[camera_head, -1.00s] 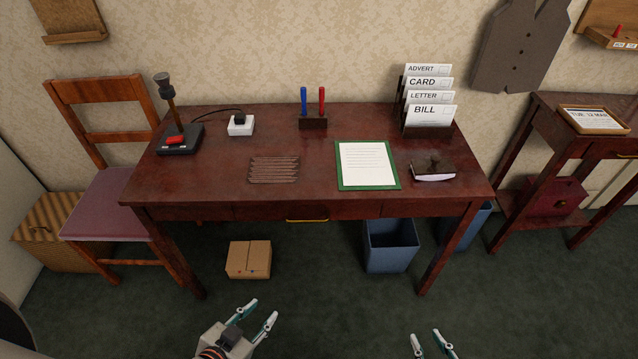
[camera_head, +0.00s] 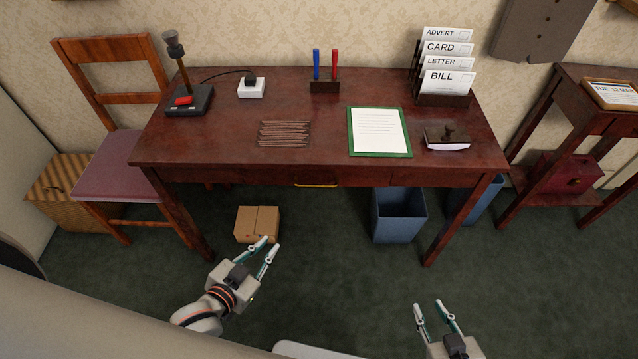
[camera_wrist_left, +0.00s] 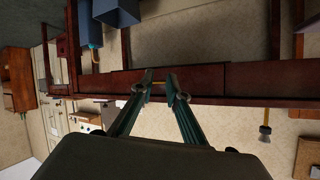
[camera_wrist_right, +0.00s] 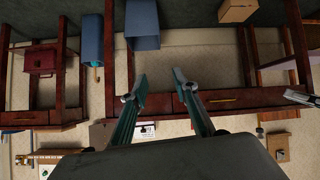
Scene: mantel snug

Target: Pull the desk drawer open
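The dark red wooden desk (camera_head: 220,145) stands against the wall. Its drawer (camera_head: 355,182) is in the front apron under the top and looks shut. The yellow bar handle (camera_head: 316,185) is on the drawer front. My left gripper (camera_head: 266,244) is open and empty, below and left of the handle in the head view. In the left wrist view the handle (camera_wrist_left: 158,84) shows between the fingertips, farther off. My right gripper (camera_head: 430,306) is open and empty, low and right of the handle. The right wrist view shows the handle (camera_wrist_right: 222,100) to the right of the fingers.
A cardboard box (camera_head: 257,224) lies on the floor near my left gripper. Blue bins (camera_head: 398,215) stand under the desk's right side. A chair (camera_head: 120,165) is at the left, a side table (camera_head: 600,110) at the right. The green carpet between my grippers is clear.

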